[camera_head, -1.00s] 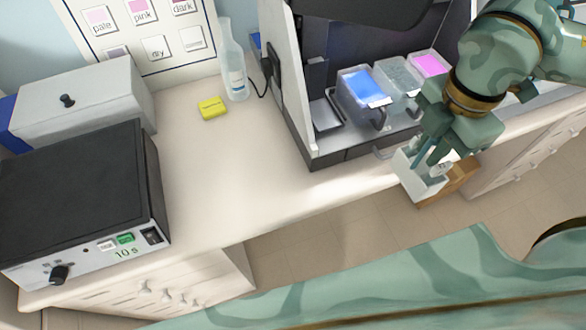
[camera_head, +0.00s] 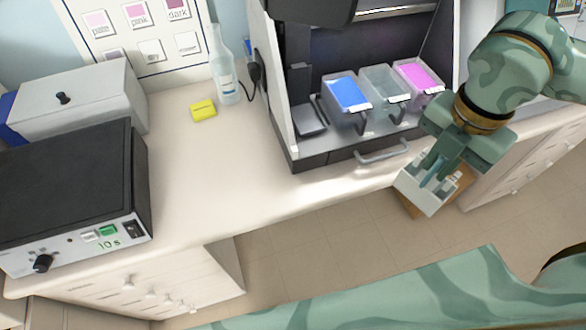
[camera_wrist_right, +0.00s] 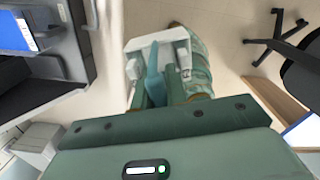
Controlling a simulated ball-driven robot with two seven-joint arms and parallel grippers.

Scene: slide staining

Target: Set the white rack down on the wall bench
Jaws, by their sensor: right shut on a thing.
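The white rack (camera_head: 433,201) is a small open box, held in the air off the front edge of the wall bench. My right gripper (camera_head: 438,178) is shut on it from above, with the fingers reaching into the rack. In the right wrist view the rack (camera_wrist_right: 150,42) shows beyond the fingers, slightly tilted. The wall bench (camera_head: 250,155) is a long cream counter with a bare stretch left of the staining station. My left gripper is not in view.
A dark staining station with blue (camera_head: 347,93), clear (camera_head: 383,88) and pink (camera_head: 420,76) baths stands at the bench's right, a handle (camera_head: 383,154) at its front. A black-topped heater box (camera_head: 70,190), yellow block (camera_head: 203,110) and bottle (camera_head: 224,75) stand left. A chair (camera_wrist_right: 290,60) is behind.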

